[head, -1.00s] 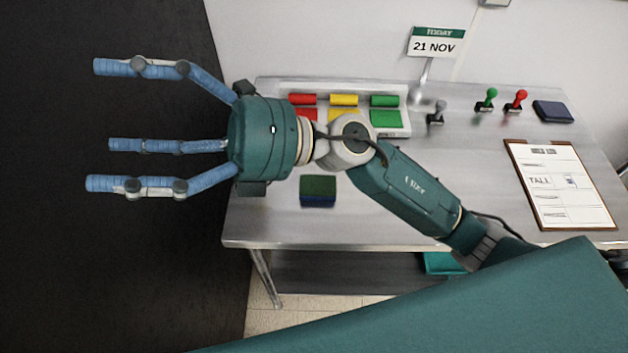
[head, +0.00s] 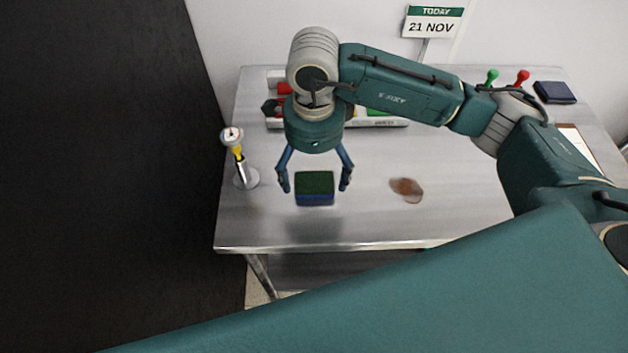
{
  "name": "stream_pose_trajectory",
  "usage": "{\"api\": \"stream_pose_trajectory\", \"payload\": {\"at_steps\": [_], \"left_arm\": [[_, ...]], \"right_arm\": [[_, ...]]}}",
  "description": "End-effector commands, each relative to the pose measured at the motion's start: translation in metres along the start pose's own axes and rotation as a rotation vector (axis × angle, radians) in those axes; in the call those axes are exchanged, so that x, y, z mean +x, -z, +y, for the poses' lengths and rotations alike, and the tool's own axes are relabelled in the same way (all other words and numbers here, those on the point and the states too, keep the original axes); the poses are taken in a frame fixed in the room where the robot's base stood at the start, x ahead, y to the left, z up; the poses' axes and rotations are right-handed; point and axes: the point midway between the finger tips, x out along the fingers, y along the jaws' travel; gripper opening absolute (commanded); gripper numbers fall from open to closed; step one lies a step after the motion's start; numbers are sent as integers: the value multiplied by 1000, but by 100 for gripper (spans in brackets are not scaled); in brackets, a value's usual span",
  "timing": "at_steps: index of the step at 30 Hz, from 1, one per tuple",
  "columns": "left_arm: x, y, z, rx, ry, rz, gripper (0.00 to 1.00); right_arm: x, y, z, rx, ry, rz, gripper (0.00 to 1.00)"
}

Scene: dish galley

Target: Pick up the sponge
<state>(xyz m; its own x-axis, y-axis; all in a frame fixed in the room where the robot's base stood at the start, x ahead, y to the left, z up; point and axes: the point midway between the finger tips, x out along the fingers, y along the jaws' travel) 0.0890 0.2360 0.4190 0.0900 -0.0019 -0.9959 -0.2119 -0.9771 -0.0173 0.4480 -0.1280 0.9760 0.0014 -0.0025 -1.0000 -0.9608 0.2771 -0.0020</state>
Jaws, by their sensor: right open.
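The sponge (head: 315,188) is a small block with a dark green top and a blue lower part. It lies on the metal table (head: 270,228) near its front edge, left of the middle. My right gripper (head: 316,188) is open, its blue fingers pointing down toward the front of the table. The fingers show on the left and right of the sponge, apart from it in the picture. I cannot tell how high the fingertips are above the table. My left gripper is not in view.
A small gauge on a stand (head: 240,160) is at the table's left edge. A brown stain (head: 407,189) lies right of the sponge. Green (head: 491,77) and red (head: 522,78) stamps, a dark blue pad (head: 554,92) and a clipboard (head: 575,140) are at the back right. My arm hides much of the back.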

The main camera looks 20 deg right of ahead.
Motion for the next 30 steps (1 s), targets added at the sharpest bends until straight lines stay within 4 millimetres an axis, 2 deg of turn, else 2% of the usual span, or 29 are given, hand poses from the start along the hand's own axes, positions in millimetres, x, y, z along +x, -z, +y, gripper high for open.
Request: {"api": "stream_pose_trajectory", "payload": {"at_steps": [7,11,15,23,28,30], "left_arm": [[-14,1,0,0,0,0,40],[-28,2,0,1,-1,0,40],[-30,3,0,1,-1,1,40],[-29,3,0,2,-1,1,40],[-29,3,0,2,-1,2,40],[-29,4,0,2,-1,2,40]], "right_arm": [[19,1,1,1,-5,2,89],[39,2,0,0,-6,2,89],[56,1,-1,0,-3,-2,89],[61,1,-2,-1,-1,-3,89],[61,1,-2,-1,-1,-3,60],[61,1,-2,-1,-1,-3,57]]}}
